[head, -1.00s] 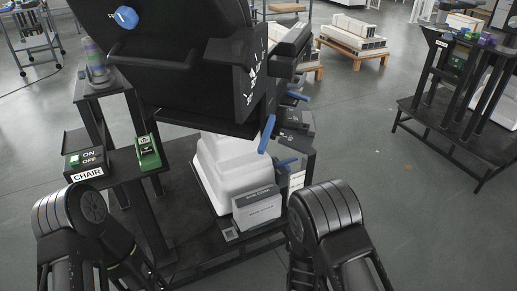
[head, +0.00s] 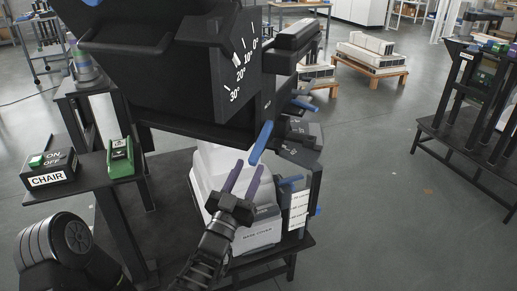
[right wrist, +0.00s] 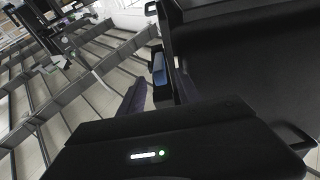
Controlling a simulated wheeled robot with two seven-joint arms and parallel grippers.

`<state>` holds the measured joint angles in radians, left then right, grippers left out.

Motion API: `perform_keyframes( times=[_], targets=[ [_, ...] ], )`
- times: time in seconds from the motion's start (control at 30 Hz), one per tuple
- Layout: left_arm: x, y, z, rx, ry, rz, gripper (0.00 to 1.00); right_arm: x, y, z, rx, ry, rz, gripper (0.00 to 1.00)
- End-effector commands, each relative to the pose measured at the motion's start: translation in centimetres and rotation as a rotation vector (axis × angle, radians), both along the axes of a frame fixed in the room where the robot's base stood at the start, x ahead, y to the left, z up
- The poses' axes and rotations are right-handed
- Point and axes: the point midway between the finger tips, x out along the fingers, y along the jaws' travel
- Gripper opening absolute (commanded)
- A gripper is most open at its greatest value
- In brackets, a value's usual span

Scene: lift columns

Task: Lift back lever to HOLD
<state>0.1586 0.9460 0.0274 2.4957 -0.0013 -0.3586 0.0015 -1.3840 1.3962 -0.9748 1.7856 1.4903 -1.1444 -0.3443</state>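A blue lever (head: 261,143) hangs at a slant from the side of the black chair mechanism (head: 165,85), below the printed angle scale (head: 241,70). It also shows in the right wrist view (right wrist: 158,68), ahead and between the finger lines. My right gripper (head: 243,178) is open, its two purple fingers pointing up toward the lever's lower end; I cannot tell whether they touch it. No HOLD label is readable. My left gripper is out of view; only part of my left arm shows.
A CHAIR switch box (head: 47,172) and a green device (head: 120,157) stand on the left shelf. White covers (head: 207,180) and a grey labelled box (head: 254,232) sit below the mechanism. Open floor (head: 385,190) lies to the right, before another black stand (head: 470,140).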

Motion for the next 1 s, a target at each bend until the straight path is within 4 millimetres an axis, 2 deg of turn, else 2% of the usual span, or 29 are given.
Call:
perform_keyframes(
  times=[0.17,0.53,0.9,1.0],
  targets=[
    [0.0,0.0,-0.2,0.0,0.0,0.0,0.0,1.3,-0.6,0.5,0.0,-0.001,0.0,0.4],
    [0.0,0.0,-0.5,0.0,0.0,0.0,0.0,5.7,-2.9,2.5,0.0,0.0,0.001,0.4],
    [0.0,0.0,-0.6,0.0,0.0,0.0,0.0,6.3,-3.2,2.9,0.0,0.001,0.002,0.4],
    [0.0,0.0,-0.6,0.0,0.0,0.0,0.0,6.3,-3.2,2.9,0.0,0.001,0.002,0.33]
  ],
)
